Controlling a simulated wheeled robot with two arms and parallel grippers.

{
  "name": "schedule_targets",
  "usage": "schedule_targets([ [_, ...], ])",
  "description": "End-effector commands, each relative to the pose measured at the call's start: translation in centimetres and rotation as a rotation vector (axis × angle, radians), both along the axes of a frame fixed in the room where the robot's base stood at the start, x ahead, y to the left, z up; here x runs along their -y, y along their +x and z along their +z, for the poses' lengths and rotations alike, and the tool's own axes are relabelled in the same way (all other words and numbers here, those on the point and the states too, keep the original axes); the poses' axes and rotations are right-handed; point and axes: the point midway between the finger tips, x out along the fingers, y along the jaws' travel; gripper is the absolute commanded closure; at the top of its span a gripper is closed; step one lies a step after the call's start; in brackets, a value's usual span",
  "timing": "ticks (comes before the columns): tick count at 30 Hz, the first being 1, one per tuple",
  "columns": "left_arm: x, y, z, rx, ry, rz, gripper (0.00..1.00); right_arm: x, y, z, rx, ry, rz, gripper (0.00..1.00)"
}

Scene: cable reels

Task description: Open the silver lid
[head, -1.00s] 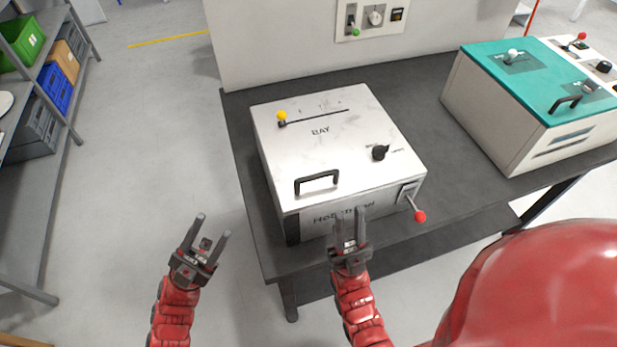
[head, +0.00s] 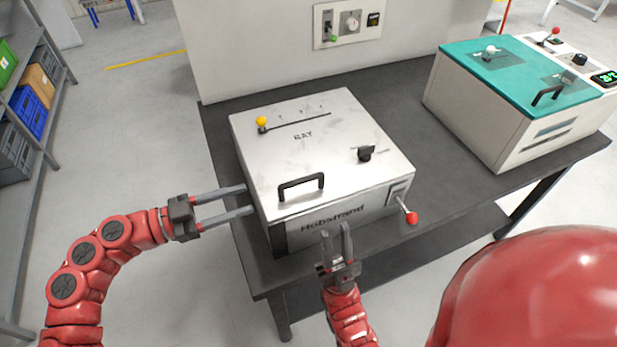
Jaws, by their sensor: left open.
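The silver lid (head: 325,134) lies flat and closed on the box marked "Hobstrand" (head: 345,222). A black handle (head: 301,186) stands at the lid's front left. My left gripper (head: 249,199) is open and empty, its fingers pointing right at the box's left front side, to the left of the handle. Whether the fingertips touch the box is not clear. My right gripper (head: 336,229) is open and empty in front of the box's front face, below the handle, fingers pointing up.
The lid carries a yellow-knobbed slider (head: 262,122) and a black knob (head: 366,153). A red-tipped lever (head: 411,217) sticks out at the box's front right. A teal-topped machine (head: 525,85) stands to the right on the dark table (head: 432,200). Open floor lies left.

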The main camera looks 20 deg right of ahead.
Motion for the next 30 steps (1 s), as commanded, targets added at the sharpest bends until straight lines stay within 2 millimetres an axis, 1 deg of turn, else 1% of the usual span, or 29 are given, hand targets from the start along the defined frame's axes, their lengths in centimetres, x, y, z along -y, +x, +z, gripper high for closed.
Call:
schedule_targets([
  [1, 1.1, -0.1, 0.3, 0.0, -0.003, -0.005, 0.53, 0.0, 0.0, 0.4, 0.0, 0.0, 0.0, 0.7],
  [9, 7.7, 0.0, 0.4, 0.003, -0.004, -0.009, 0.53, 0.0, 0.0, 1.4, 0.0, 0.0, 0.0, 0.7],
  [15, 12.0, 0.2, 0.4, 0.003, -0.006, -0.007, 0.53, 0.0, 0.0, 2.1, 0.0, 0.0, 0.0, 0.7],
  [18, 13.6, 0.4, 0.3, 0.004, -0.006, -0.002, 0.53, 0.0, 0.0, 2.3, 0.0, 0.0, 0.0, 0.7],
  [21, 14.6, 0.4, 0.2, 0.003, -0.005, -0.002, 0.53, 0.0, 0.0, 2.4, 0.0, 0.0, 0.0, 0.7],
  [25, 15.3, 0.4, 0.1, 0.001, -0.005, -0.002, 0.53, 0.0, 0.0, 2.5, 0.0, 0.0, 0.0, 0.7],
  [30, 15.4, 0.4, 0.1, 0.002, -0.004, -0.002, 0.53, 0.0, 0.0, 2.5, 0.0, 0.0, 0.0, 0.7],
])
